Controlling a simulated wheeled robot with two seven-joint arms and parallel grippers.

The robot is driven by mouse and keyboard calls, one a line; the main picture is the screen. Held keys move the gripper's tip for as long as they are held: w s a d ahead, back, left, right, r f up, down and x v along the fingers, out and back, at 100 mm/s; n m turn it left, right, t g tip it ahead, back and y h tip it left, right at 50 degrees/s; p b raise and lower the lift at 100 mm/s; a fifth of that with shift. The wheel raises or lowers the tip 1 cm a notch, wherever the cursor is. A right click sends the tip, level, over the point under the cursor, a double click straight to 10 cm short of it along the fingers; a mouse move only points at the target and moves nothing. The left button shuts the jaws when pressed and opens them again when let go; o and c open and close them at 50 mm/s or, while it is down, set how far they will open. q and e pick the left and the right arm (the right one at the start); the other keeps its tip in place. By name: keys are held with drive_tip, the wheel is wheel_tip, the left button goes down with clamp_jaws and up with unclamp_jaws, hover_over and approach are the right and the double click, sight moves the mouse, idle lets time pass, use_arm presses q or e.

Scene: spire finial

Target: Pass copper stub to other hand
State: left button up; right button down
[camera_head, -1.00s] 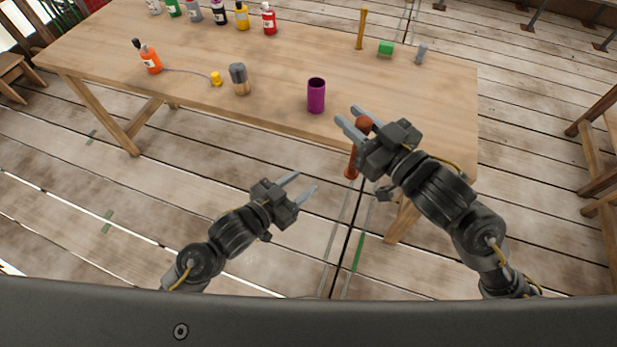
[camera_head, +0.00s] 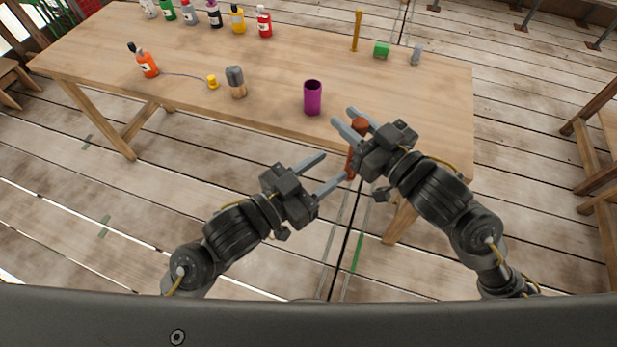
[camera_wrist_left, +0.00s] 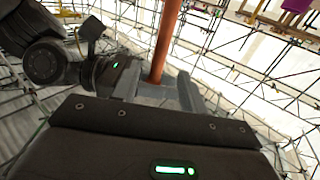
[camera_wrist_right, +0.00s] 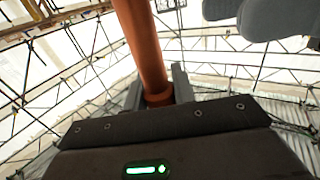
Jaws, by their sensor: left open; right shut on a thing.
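The copper stub (camera_head: 351,160) is a reddish-brown rod held upright in my right gripper (camera_head: 351,121), just off the table's front edge. In the right wrist view the stub (camera_wrist_right: 145,45) stands between the right fingers. My left gripper (camera_head: 335,172) is open, with its fingertips close to the stub's lower part. In the left wrist view the stub (camera_wrist_left: 166,40) rises near the two open left fingers. I cannot tell whether the left fingers touch it. Part of the stub is hidden behind the right gripper.
The wooden table (camera_head: 270,65) lies beyond both grippers. A purple cup (camera_head: 312,98) stands near its front edge, with a grey-topped cylinder (camera_head: 236,82) to its left.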

sight(350, 152)
use_arm(q)
drive_tip(key=x, duration=0.8)
clamp_jaws()
use_arm(e)
drive_tip(key=c, duration=1.1)
unclamp_jaws()
